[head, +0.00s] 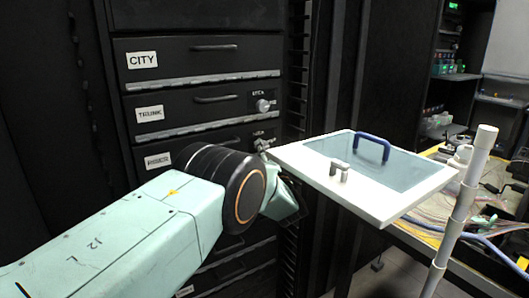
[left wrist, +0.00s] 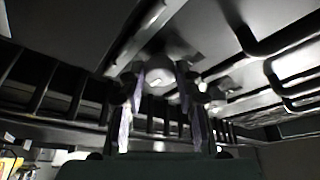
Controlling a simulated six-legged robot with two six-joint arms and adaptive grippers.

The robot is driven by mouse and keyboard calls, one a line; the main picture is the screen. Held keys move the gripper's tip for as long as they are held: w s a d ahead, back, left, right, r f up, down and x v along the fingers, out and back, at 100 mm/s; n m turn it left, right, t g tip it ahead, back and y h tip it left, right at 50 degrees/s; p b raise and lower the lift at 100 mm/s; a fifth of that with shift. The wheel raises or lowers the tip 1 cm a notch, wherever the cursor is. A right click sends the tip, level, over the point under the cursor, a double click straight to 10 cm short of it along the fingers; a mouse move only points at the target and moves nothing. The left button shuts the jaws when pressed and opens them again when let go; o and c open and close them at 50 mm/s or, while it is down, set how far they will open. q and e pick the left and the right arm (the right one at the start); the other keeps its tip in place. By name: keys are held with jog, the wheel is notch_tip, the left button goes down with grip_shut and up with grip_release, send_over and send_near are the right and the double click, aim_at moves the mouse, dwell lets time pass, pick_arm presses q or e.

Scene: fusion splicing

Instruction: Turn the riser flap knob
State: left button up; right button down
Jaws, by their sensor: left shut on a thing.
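The black rack drawers carry white labels reading CITY (head: 142,60), TRUNK (head: 149,114) and, partly blurred, RISER (head: 158,160). The riser flap's pale knob (left wrist: 158,77) shows between the two fingers of my left gripper (left wrist: 160,100) in the left wrist view. My left gripper is shut on this knob. In the head view my left gripper (head: 263,146) is at the right end of the riser flap, and my wrist hides much of that flap. The knob's turn angle is too blurred to tell. My right gripper is not in view.
The trunk flap has its own round knob (head: 263,105) just above.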

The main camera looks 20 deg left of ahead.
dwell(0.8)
pick_arm(q)
jog(key=o, duration=1.1)
jog(key=shift+o, duration=0.2)
jog(key=shift+s+d, duration=0.1)
jog(key=v, duration=1.1)
jog(key=shift+s+d, duration=0.15)
jog(key=shift+s, duration=0.2)
jog(key=shift+f, duration=0.1)
